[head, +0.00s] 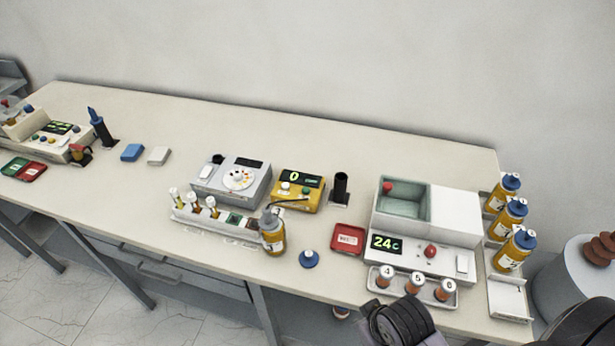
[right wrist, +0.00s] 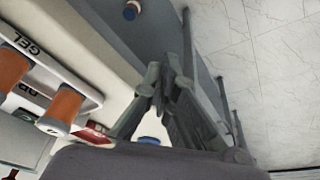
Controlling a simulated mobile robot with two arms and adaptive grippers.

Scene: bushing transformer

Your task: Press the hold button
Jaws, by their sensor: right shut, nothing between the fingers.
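No label reading "hold" is legible in either view. A yellow device (head: 298,191) with a green "0" display and small white and green buttons (head: 296,188) stands mid-table, a black probe lying across its front. A grey device (head: 231,181) with a round dial is left of it. A white bath unit (head: 425,256) shows "24c", with a red knob (head: 430,251) and a white switch. My right arm's dark end shows at the bottom of the head view, by the table's front edge. In the right wrist view my right gripper (right wrist: 170,85) has its fingers together, empty. My left gripper is out of view.
A vial rack (head: 215,219), an amber bottle (head: 273,236), a blue cap (head: 309,259) and a red tray (head: 348,238) occupy the table's front. Orange-brown vials (head: 415,287) stand in a tray near my right arm. Amber bottles (head: 510,215) line the right end.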

